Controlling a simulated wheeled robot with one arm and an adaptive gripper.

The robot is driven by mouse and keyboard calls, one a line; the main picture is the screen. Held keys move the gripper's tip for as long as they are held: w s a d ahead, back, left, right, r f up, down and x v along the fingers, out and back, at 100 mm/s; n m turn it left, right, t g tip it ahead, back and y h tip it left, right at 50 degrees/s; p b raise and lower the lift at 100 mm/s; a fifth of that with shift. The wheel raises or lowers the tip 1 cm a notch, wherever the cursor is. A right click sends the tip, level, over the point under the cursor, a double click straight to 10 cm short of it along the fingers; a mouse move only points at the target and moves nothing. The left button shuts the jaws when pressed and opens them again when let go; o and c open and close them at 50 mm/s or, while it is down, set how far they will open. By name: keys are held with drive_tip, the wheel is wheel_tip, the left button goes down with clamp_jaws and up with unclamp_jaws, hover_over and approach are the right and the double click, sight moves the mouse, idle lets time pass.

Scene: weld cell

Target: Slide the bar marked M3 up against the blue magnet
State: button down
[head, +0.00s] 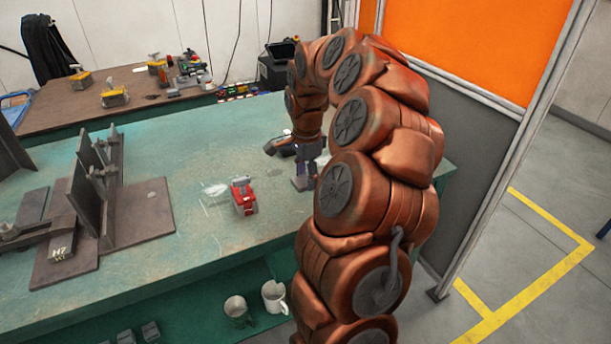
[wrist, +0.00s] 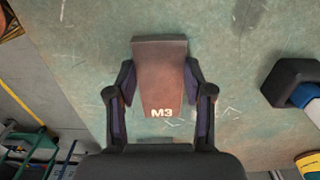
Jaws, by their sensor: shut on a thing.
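The bar marked M3 (wrist: 160,75) is a brownish metal block in the middle of the wrist view, its label facing the camera. My gripper (wrist: 160,82) is shut on it, one finger along each side. In the head view my gripper (head: 305,172) is low over the green table, with the bar mostly hidden by it. A dark piece with a blue and white part (wrist: 291,83) lies at the right of the wrist view, apart from the bar; I cannot tell whether this is the blue magnet. No blue magnet is clear in the head view.
A red device (head: 243,195) stands on the green table (head: 215,245) left of my gripper. A dark tool (head: 281,147) lies just beyond the gripper. A steel fixture (head: 88,185) and a block marked H7 (head: 62,250) occupy the left. An orange screen (head: 460,40) stands at right.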

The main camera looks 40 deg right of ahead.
drive_tip(key=shift+s+d, duration=0.25)
drive_tip(key=shift+d, duration=0.2)
drive_tip(key=shift+s+d, duration=0.2)
drive_tip(key=shift+d, duration=0.25)
drive_tip(key=shift+s+d+b, duration=0.1)
drive_tip(key=shift+d+b, duration=0.05)
drive_tip(key=shift+b, duration=0.2)
drive_tip(key=shift+s+d, duration=0.4)
drive_tip(key=shift+d, duration=0.4)
drive_tip(key=shift+s+d+b, duration=0.25)
drive_tip(key=shift+d, duration=0.25)
drive_tip(key=shift+s+d+b, duration=0.2)
drive_tip(key=shift+d, duration=0.25)
drive_tip(key=shift+d, duration=0.1)
drive_tip(key=shift+s+d, duration=0.45)
drive_tip(key=shift+d, duration=0.3)
drive_tip(key=shift+w+a, duration=0.1)
drive_tip(key=shift+a, duration=0.05)
